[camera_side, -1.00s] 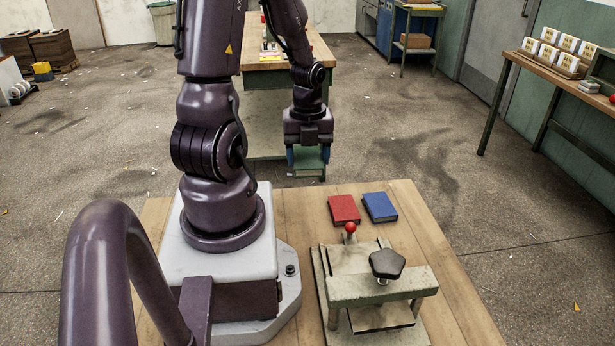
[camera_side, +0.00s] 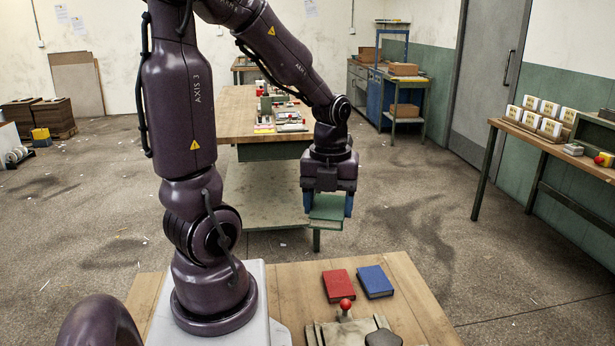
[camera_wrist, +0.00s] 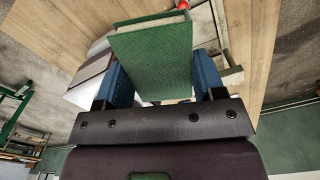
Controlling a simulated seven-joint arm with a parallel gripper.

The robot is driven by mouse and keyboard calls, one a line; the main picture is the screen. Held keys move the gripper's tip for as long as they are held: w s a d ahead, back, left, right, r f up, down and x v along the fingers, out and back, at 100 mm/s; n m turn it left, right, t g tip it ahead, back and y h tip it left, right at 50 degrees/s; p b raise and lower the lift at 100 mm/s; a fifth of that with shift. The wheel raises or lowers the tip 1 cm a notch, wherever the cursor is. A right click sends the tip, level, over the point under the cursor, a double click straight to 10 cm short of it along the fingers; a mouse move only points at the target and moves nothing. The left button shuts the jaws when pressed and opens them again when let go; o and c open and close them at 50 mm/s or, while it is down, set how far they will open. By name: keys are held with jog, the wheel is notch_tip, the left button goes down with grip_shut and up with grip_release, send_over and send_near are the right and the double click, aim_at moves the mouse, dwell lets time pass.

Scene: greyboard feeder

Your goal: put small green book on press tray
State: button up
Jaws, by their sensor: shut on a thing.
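The small green book (camera_side: 327,212) is held in the air between the blue fingers of my gripper (camera_side: 328,203), which is shut on it. In the wrist view the green book (camera_wrist: 152,62) shows its cover, gripped at both sides, with a pale page edge at the far end. The press (camera_side: 345,331) stands on the wooden table below and nearer the side camera, with a red ball knob (camera_side: 345,304). The bottom of the side view cuts it off, so its tray is not visible there. In the wrist view the book hides most of the press (camera_wrist: 232,76).
A red book (camera_side: 338,285) and a blue book (camera_side: 375,281) lie side by side on the wooden table (camera_side: 298,285) behind the press. A long bench (camera_side: 235,112) stands behind my gripper. A side bench with white blocks (camera_side: 541,118) is at the right.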

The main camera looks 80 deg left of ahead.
send_over(354, 343)
jog(key=s+a, duration=0.1)
notch_tip(354, 343, down, 10)
jog(key=f, duration=0.1)
jog(key=d+f, duration=0.1)
jog(key=f, duration=0.2)
jog(key=shift+d, duration=0.35)
jog(key=f+n, duration=0.1)
jog(key=n, duration=0.1)
jog(key=shift+a+f+n, duration=0.25)
jog(key=shift+f+n, duration=0.05)
jog(key=shift+f, duration=0.05)
jog(key=shift+w+a+n, duration=0.15)
jog(key=shift+w+n, duration=0.35)
jog(key=shift+w, duration=0.05)
jog(key=shift+f, duration=2.15)
jog(key=shift+f, duration=0.5)
jog(key=o, duration=1)
